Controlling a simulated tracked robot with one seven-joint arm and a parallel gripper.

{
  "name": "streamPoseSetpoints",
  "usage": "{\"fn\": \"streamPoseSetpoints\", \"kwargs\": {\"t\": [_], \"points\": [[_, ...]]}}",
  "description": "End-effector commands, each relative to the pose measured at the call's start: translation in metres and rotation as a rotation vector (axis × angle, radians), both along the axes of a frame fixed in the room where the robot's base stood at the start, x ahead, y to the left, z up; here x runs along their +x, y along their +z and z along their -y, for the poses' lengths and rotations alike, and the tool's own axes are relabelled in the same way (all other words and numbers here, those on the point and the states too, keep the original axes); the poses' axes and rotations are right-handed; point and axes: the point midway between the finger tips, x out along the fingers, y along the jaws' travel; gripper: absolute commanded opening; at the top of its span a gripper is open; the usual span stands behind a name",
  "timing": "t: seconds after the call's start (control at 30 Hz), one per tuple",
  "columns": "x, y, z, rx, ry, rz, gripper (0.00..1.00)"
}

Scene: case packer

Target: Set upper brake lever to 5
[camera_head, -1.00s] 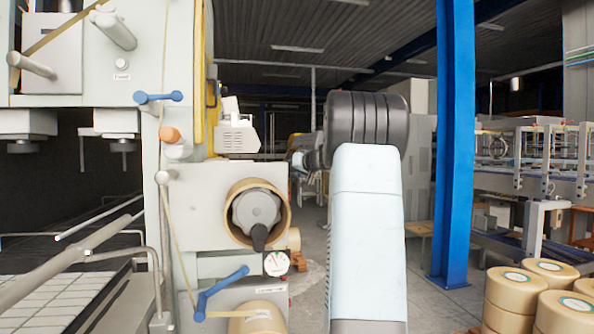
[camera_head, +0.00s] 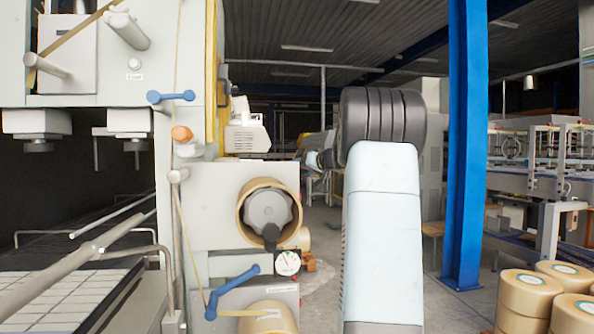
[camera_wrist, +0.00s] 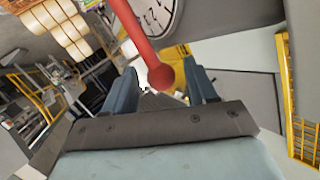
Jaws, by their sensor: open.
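In the wrist view a red lever (camera_wrist: 139,42) with a round knob at its end reaches down from the top. A white dial face (camera_wrist: 158,14) with dark marks lies behind it, partly cut off; its numbers are not readable. My gripper (camera_wrist: 164,74) is open, and the knob appears between its two blue-grey fingers. I cannot tell whether they touch it. In the head view a small white gauge (camera_head: 287,263) with a bit of red at its lower right sits below the upper tape roll (camera_head: 248,220). My gripper is not clearly visible there.
A blue handle (camera_head: 232,292) sticks out beside the lower tape roll (camera_head: 270,316). A blue post (camera_head: 466,150) stands right of my arm, with stacked tape rolls (camera_head: 527,293) at the lower right. Yellow railing (camera_wrist: 303,140) shows at the wrist view's right.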

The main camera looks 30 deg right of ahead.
Motion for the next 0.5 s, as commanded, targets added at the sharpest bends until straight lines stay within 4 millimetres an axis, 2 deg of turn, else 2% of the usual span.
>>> {"fn": "streamPoseSetpoints", "kwargs": {"t": [0.5], "points": [[-0.092, 0.019, 0.020, 0.001, -0.001, -0.001, 0.57]]}}
